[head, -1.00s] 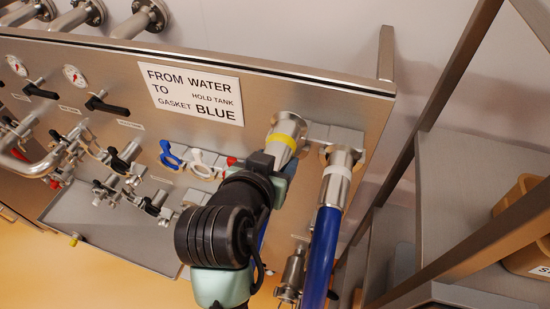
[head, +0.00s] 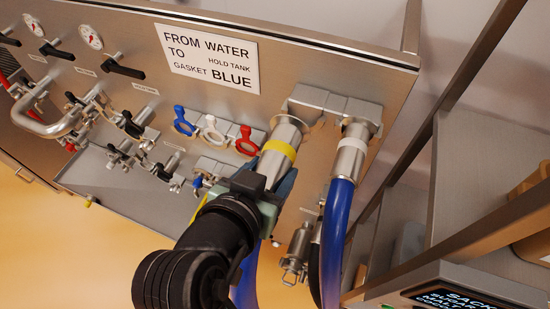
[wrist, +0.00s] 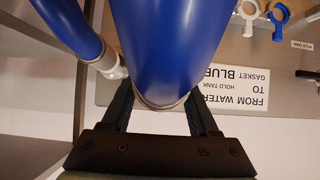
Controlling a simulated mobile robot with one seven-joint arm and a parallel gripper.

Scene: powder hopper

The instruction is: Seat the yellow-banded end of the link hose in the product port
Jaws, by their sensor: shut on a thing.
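The yellow-banded end (head: 280,150) of the link hose is a steel ferrule with a flange, in the middle of the head view. My gripper (head: 268,185) is shut on it below the yellow band. It appears held just in front of and below the left part of a steel bracket (head: 335,104). In the wrist view the blue hose (wrist: 163,45) fills the middle between my fingers (wrist: 160,112). The white-banded end (head: 352,145) sits at the bracket's right part, its blue hose hanging down. Several ports are on the panel at left; their labels are too small to tell the product port.
Blue, white and red ring-handled clamps (head: 212,130) sit left of the hose end. A sign (head: 207,58) is above. Pipes and black-handled valves (head: 122,70) crowd the panel's left. A steel frame and shelf (head: 475,185) stand close on the right.

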